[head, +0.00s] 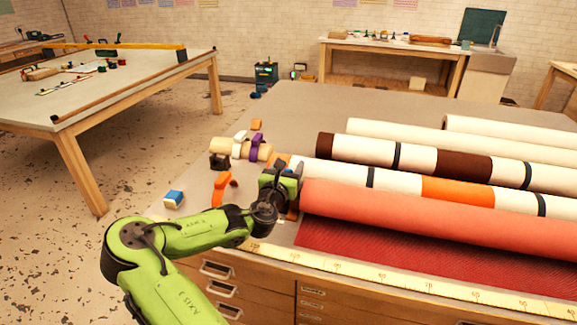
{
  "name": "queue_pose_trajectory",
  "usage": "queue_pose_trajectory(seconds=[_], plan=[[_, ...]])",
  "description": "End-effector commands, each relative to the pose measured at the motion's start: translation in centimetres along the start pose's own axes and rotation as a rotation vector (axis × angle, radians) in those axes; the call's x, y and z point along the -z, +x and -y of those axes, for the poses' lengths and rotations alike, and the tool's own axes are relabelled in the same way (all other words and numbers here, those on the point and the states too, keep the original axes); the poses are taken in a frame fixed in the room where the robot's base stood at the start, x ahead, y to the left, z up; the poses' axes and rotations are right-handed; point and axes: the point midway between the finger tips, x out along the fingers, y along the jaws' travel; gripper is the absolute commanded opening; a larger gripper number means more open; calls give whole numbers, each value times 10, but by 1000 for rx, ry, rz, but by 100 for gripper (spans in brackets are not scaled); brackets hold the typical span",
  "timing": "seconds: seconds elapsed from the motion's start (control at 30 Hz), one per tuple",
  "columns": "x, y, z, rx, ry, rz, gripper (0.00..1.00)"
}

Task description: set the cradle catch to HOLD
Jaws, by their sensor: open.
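My gripper (288,182) is open at the left ends of the rolls on the near table, close to the end of the coral roll (400,215). A cream roll with an orange section (458,191) lies just behind it. An orange upright piece (220,189) stands to the left of my gripper, apart from it. A small orange-brown part (292,212) shows just below the gripper. I cannot tell which part is the cradle catch, nor read any HOLD mark; the gripper covers the roll ends. Whether the gripper touches anything is unclear.
A short tan roll with white and purple clips (257,149) lies behind my gripper. A small blue-and-white block (174,199) sits near the table's left edge. More rolls lie behind. A yellow measuring strip (400,279) runs along the front edge, above drawers (218,269).

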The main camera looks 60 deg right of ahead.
Motion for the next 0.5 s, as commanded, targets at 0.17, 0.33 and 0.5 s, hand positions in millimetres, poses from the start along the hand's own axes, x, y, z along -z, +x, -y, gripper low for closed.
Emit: queue_pose_trajectory(seconds=[0.17,0.33,0.5], plan=[[0,5,0,0,0,0,60],[0,4,0,0,0,0,52],[0,4,0,0,0,0,26]])
